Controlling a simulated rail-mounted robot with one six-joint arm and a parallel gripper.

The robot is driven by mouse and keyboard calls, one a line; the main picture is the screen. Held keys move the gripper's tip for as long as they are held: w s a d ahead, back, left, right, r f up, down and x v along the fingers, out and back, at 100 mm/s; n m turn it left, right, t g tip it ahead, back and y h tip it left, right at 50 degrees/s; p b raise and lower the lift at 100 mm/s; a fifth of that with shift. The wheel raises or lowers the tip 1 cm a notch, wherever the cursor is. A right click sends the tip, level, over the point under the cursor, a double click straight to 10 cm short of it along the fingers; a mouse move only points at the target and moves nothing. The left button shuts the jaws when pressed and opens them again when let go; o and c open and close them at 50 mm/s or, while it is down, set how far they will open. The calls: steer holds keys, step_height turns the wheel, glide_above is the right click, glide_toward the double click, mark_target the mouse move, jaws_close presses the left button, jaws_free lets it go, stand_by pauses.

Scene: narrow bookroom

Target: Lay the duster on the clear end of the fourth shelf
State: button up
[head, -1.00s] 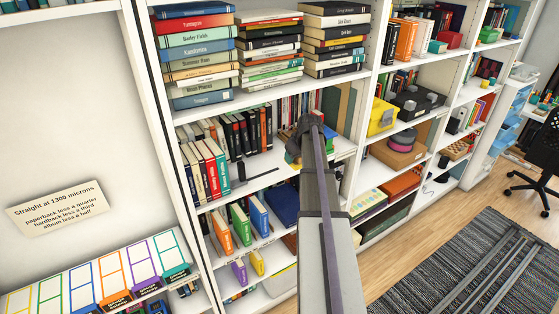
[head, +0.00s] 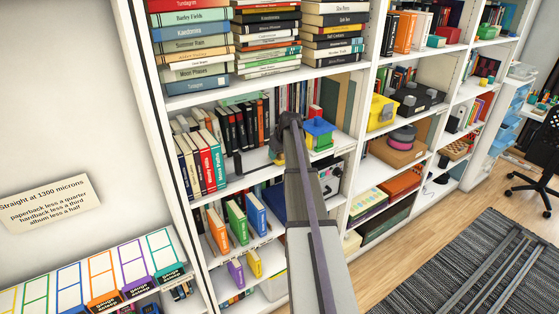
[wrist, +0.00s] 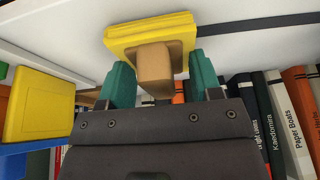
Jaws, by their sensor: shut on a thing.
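The duster shows in the wrist view as a yellow pad (wrist: 150,30) with a tan block handle (wrist: 155,72). My gripper (wrist: 160,78) is shut on the handle, a teal finger on either side. The pad is beyond the fingertips, close to a white shelf surface (wrist: 60,35); I cannot tell whether they touch. In the head view my gripper (head: 279,152) is at the bookcase's middle shelf (head: 248,182), between a dark bookend (head: 238,164) and a blue-and-yellow item (head: 318,133). My arm mostly hides the duster there.
Upright books (head: 203,160) fill the shelf's left part, with more books (head: 240,120) behind. In the wrist view a yellow box (wrist: 38,105) stands left and dark-spined books (wrist: 275,115) stand right. A shelf board (head: 270,82) with stacked books runs above. Bare shelf shows near the bookend.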

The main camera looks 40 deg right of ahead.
steer(key=shift+f, duration=0.1)
steer(key=o, duration=0.6)
steer(key=shift+f, duration=0.1)
steer(key=shift+c, duration=0.2)
steer(key=o, duration=0.5)
steer(key=shift+c, duration=0.2)
steer(key=shift+r+p, duration=0.45)
steer(key=p+v, duration=1)
steer(key=v, duration=0.1)
steer(key=shift+r+p, duration=0.3)
